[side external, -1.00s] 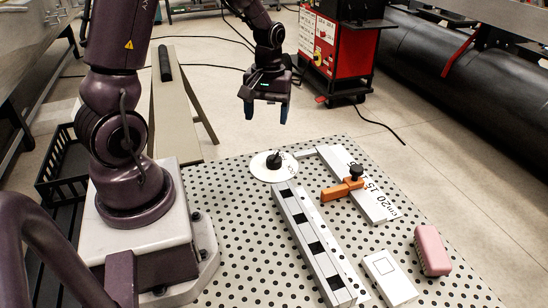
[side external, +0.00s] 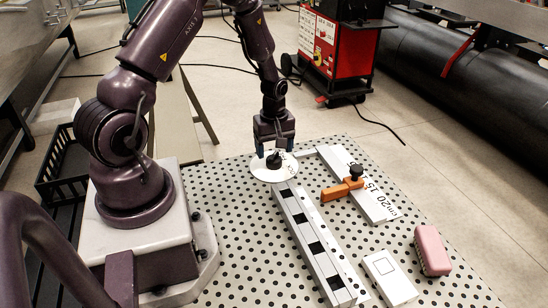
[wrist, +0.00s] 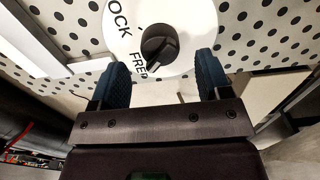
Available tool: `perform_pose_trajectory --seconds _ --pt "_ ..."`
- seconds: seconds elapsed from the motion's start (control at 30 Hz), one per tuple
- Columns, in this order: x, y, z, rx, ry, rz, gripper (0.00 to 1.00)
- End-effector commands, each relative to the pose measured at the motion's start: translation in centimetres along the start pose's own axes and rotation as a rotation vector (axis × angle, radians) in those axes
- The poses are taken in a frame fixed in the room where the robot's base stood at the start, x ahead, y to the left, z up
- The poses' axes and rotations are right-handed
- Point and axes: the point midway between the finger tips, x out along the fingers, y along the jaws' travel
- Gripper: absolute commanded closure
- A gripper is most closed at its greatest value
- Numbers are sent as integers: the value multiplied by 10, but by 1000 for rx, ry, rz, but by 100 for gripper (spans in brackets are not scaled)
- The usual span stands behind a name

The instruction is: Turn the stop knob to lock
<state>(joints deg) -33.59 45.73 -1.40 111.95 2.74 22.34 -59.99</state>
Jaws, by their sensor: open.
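A black knob (side external: 274,161) stands on a round white dial (side external: 258,172) at the far end of the perforated table. In the wrist view the knob (wrist: 159,45) sits on the dial (wrist: 190,18), which carries the letters "OCK" and "FREE", partly cut off or covered. The knob's bar appears to point toward the "FREE" side. My gripper (side external: 275,148) is open, pointing down just above the dial. In the wrist view its two blue fingertips (wrist: 162,63) are apart, one either side of the knob's near side, with no visible contact.
An orange stop (side external: 342,190) with a black knob sits on a white ruler rail (side external: 375,205). A black-and-white beam (side external: 315,245) runs toward the front. A white box (side external: 390,277) and a pink block (side external: 432,250) lie at the right.

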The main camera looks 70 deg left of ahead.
Motion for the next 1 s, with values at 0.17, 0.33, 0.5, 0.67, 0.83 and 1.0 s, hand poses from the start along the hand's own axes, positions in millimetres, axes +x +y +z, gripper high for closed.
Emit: perform_pose_trajectory --seconds 0.17,0.33,0.5,0.67,0.83,1.0 --pt "26 0 0 1 -1 -1 29" --pt "35 0 0 0 0 0 29" --pt "36 0 0 0 1 1 29" --pt "36 0 0 0 1 1 43" --pt "36 0 0 1 1 1 78" --pt "35 0 0 6 0 0 78"
